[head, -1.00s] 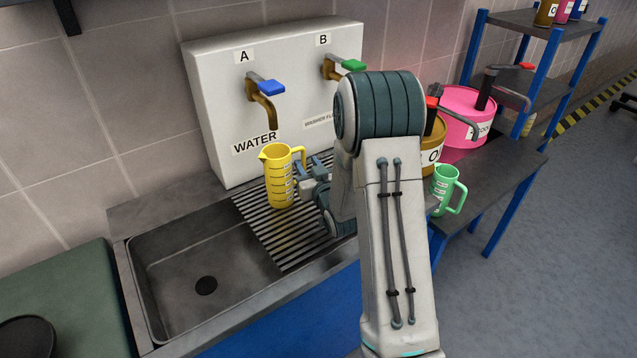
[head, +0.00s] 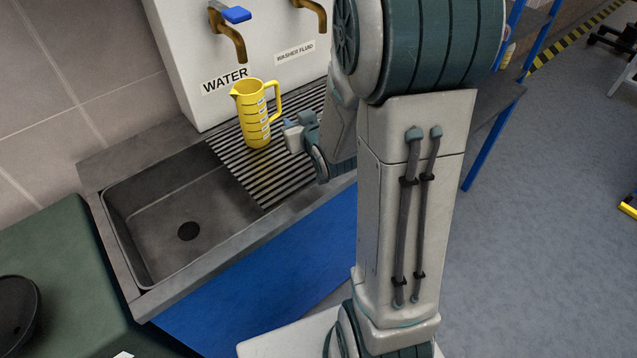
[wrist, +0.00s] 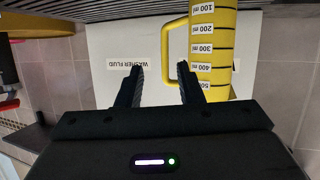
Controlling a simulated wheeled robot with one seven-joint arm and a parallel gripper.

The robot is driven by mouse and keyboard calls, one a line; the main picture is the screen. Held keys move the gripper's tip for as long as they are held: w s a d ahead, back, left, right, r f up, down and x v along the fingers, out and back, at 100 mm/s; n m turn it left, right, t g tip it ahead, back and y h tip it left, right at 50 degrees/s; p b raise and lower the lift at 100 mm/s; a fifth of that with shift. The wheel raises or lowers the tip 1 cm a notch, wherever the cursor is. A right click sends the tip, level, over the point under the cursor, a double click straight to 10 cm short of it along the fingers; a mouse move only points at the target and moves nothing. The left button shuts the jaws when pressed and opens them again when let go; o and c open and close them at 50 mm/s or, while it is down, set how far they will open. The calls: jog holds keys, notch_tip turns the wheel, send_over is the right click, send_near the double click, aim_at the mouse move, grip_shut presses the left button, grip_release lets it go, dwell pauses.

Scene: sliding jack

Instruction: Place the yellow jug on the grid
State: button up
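The yellow jug (head: 255,118) stands upright on the slatted grid (head: 229,153) beside the sink, below the WATER label. Its handle faces right in the head view. My gripper (head: 293,129) is just right of the jug, apart from its body. In the wrist view, which is upside down, the two dark fingers of my gripper (wrist: 160,69) are spread with nothing clamped between them. The jug (wrist: 212,50) with its scale marks is at the right there, its handle partly behind the right finger. The jug's contents are not visible.
The sink basin (head: 165,215) lies left of the grid. The white tap panel (head: 182,65) with the blue-handled tap (head: 232,28) rises behind. A green surface (head: 60,265) is at lower left. My arm hides the right side; open floor (head: 540,230) lies beyond.

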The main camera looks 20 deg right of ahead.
jog(key=s+a+r+g, duration=0.1)
jog(key=s+g, duration=0.2)
jog(key=s, duration=0.5)
jog(key=s+a+r+g, duration=0.2)
jog(key=s+g, duration=0.2)
jog(key=s, duration=0.4)
jog(key=s+a+r+m+g, duration=0.1)
jog(key=s+g, duration=0.3)
jog(key=s, duration=0.4)
jog(key=shift+s+a+r, duration=0.25)
jog(key=shift+s+r, duration=0.05)
jog(key=shift+r, duration=0.25)
